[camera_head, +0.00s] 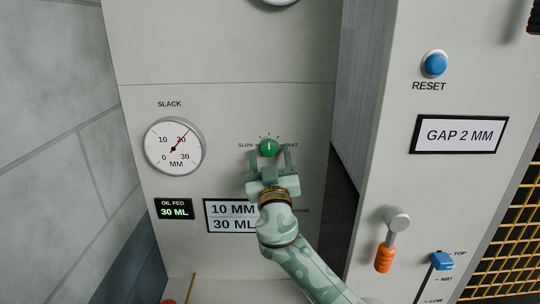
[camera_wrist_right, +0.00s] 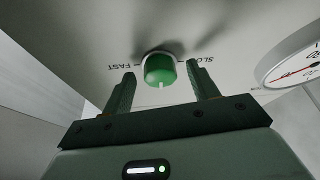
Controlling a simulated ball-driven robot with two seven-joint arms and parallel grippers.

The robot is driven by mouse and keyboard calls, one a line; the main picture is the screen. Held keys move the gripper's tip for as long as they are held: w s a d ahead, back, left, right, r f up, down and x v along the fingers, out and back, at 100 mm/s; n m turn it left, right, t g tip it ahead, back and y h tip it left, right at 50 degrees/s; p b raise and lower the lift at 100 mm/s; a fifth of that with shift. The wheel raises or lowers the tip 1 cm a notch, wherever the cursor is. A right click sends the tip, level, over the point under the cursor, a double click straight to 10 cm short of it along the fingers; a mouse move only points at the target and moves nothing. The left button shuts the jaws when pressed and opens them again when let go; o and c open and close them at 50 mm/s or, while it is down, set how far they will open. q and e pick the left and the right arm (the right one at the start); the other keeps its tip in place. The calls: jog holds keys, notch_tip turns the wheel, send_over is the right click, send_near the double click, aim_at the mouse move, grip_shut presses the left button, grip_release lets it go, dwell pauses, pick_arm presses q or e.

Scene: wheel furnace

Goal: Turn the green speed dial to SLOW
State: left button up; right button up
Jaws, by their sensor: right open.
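The green speed dial (camera_head: 268,147) sits on the pale panel between the SLOW label at its left and the FAST label at its right. Its white mark points about straight up, between the two labels. My right gripper (camera_head: 270,156) is open just in front of and below the dial, one finger toward each side. In the right wrist view the dial (camera_wrist_right: 159,69) shows between the spread fingertips of the gripper (camera_wrist_right: 161,72), with a visible gap on both sides. This view is turned over, with FAST at left and SLOW at right. My left gripper is not in view.
A slack gauge (camera_head: 173,147), an oil display (camera_head: 174,209) and a 10 MM / 30 ML sign (camera_head: 230,215) are on the same panel. The right panel has a blue reset button (camera_head: 434,64), an orange-handled lever (camera_head: 385,256) and a blue slider (camera_head: 442,260).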

jog(key=c, duration=1)
jog(key=shift+d+n, duration=0.1)
jog(key=shift+n, duration=0.5)
jog(key=shift+r+n+y, duration=0.15)
jog(key=shift+n+y, duration=0.55)
jog(key=shift+n, duration=0.3)
jog(key=shift+d+r+n+g+y+p, duration=0.15)
jog(key=shift+n+g+y+p, duration=0.5)
jog(key=shift+n, duration=0.45)
jog(key=n+g+p, duration=0.1)
jog(key=n+p, duration=0.3)
jog(key=p, duration=0.1)
jog(key=n+g+y+p, duration=0.1)
jog(key=n+p, duration=0.3)
jog(key=p, duration=0.1)
jog(key=r+n+g+y+p, duration=0.1)
jog(key=n+g+p, duration=0.1)
jog(key=n+p, duration=0.2)
jog(key=shift+d+n+p, duration=0.3)
jog(key=shift+p, duration=0.2)
jog(key=shift+n+g+p, duration=0.35)
jog(key=shift+n+p, duration=0.15)
jog(key=shift+n, duration=0.2)
jog(key=shift+n+p, duration=0.3)
jog(key=shift+n, duration=0.5)
jog(key=shift+s+f+g, duration=0.1)
jog(key=shift+g, duration=0.2)
